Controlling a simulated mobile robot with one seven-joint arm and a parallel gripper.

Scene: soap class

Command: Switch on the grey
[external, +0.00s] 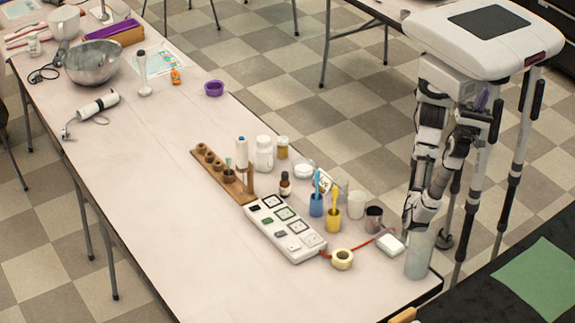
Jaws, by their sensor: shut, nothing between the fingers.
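A long white power strip (307,255) lies on the pale table, with a row of square sockets and a row of small switches beside them. Some switches look dark or greenish and others pale; which one is grey, and their positions, are too small to tell. My gripper (408,222) is at the lower end of my arm, at the right side of the table, well to the right of the strip and apart from it. It is shut and empty; its fingertips are small and hard to make out.
Between strip and arm stand a blue cup (316,206), a yellow cup (333,220), a dark cup (373,220) and a white box (391,244). A tape roll (342,259) and a wooden rack (222,175) flank the strip.

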